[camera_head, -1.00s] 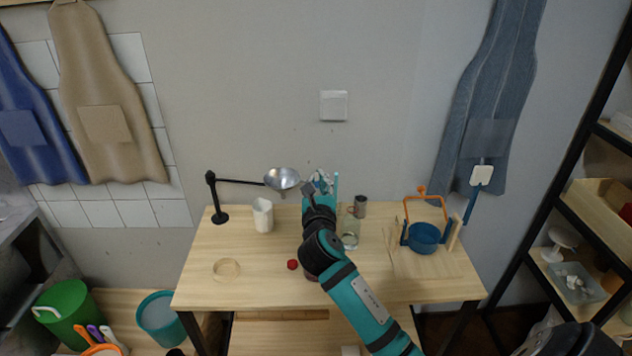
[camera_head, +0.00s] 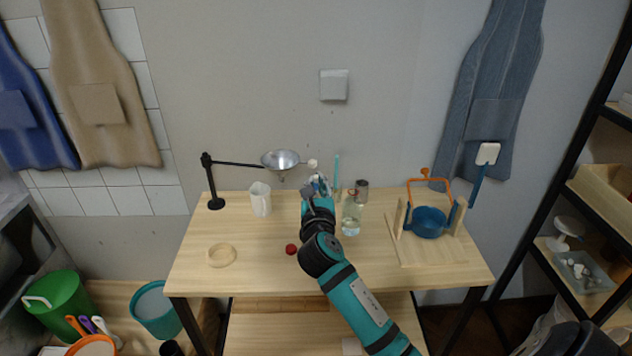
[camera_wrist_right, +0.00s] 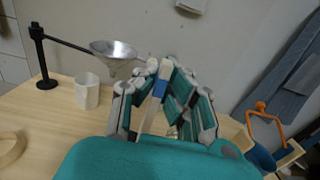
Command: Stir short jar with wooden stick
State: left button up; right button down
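In the right wrist view, a pale wooden stick (camera_wrist_right: 148,113) with a blue band lies between the fingers of my right gripper (camera_wrist_right: 160,68). The fingers close in on it near their tips. In the head view my right gripper (camera_head: 318,187) is over the back middle of the table, and its arm hides part of the table. The glass jar (camera_head: 351,220) stands just right of it, upright and clear. A white jar (camera_head: 261,201) stands to its left. I cannot tell which vessel is the short jar; one may be hidden behind the arm. My left gripper is out of view.
A grey cup (camera_head: 362,190) and a teal stick (camera_head: 337,168) stand behind the glass jar. A red ball (camera_head: 291,249) and wooden ring (camera_head: 221,255) lie in front.

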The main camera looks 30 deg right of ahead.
jog(key=shift+f+b, duration=1.15)
jog(key=shift+f, duration=1.1)
jog(key=shift+s+a, duration=0.1)
jog(key=shift+s, duration=0.05)
